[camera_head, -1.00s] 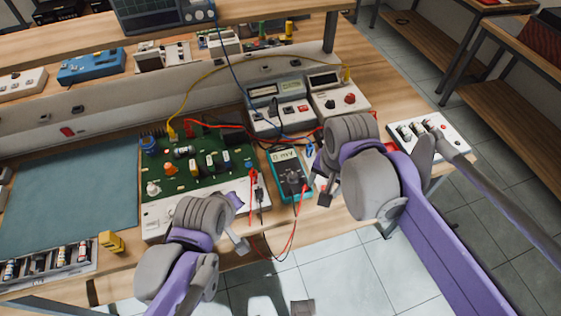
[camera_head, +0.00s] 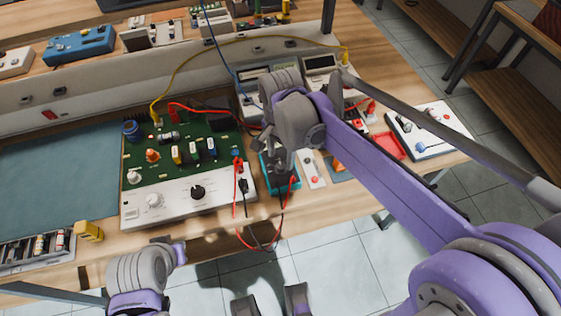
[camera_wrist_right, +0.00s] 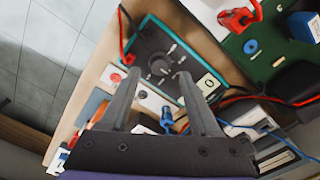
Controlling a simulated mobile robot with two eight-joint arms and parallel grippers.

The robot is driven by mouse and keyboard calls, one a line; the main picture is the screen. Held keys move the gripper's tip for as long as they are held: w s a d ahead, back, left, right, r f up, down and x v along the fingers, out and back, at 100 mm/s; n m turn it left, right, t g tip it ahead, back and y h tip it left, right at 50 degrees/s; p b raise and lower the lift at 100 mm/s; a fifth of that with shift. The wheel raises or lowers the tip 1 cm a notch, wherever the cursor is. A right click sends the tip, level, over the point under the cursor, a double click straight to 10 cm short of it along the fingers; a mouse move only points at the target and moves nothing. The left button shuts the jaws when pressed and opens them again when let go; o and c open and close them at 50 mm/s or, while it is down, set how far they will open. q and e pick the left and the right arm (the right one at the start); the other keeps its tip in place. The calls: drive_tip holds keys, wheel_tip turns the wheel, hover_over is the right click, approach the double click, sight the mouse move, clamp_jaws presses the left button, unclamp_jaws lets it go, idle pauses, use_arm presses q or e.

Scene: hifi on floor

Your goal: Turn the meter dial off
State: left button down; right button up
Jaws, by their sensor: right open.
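The teal-and-black multimeter (camera_wrist_right: 185,50) lies on the bench, with its round dark dial (camera_wrist_right: 158,66) facing up in the right wrist view. In the head view the meter (camera_head: 266,172) is largely hidden behind my right gripper (camera_head: 288,162). My right gripper (camera_wrist_right: 160,78) is open, its two fingertips just short of the dial and on either side of it; I cannot tell whether they touch the meter.
A green circuit board (camera_head: 190,150) with a white control panel stands left of the meter. Red and black leads (camera_head: 240,205) loop over the bench's front edge. Two bench instruments (camera_head: 322,65) stand behind my right arm. A white switch box (camera_head: 430,130) is at the right.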

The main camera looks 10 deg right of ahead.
sight(281, 165)
drive_tip(key=shift+f, duration=1.8)
clamp_jaws()
